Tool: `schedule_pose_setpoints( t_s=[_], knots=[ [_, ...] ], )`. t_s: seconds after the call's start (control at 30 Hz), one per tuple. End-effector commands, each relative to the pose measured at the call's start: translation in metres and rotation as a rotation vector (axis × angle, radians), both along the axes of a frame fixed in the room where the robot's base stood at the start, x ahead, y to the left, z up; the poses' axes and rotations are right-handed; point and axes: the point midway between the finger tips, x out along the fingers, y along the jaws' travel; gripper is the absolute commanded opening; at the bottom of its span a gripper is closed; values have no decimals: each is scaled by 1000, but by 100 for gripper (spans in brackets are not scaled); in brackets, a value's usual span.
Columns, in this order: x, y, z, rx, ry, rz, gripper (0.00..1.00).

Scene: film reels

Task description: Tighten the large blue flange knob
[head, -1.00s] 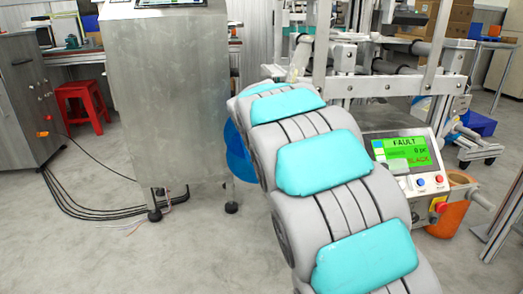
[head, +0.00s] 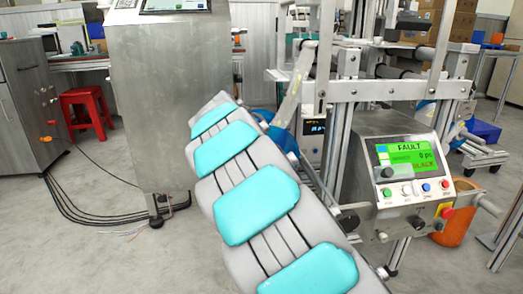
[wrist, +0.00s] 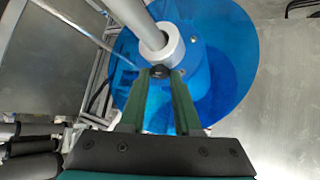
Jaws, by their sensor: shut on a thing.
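The large blue flange (wrist: 235,45) is a round translucent blue disc filling the upper middle of the wrist view. It has a blue hub (wrist: 192,65), and a grey shaft with a light collar (wrist: 170,45) passes in front of it. My gripper (wrist: 161,78) has two green fingers at the collar's lower edge, shut on a small dark knob (wrist: 160,71). The fingers hide most of the knob. In the head view the blue flange (head: 284,141) shows only in part behind my arm, and my gripper is hidden.
A machine frame (head: 370,90) stands right of my arm, with a control panel (head: 405,160) reading FAULT. A metal cabinet (head: 170,90) stands to the left, and a red stool (head: 82,112) is farther left. Cables (head: 75,210) lie on the floor at left.

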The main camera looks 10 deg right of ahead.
Motion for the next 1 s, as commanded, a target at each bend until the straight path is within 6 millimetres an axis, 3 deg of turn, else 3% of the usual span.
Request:
schedule_pose_setpoints(
  t_s=[0.17,0.2,0.47,1.0],
  knots=[
    [0,0,0,1,-1,2,0],
    [0,0,0,0,-1,2,32],
    [0,0,0,0,0,1,62],
    [-1,-1,-1,5,15,88,62]
  ],
)
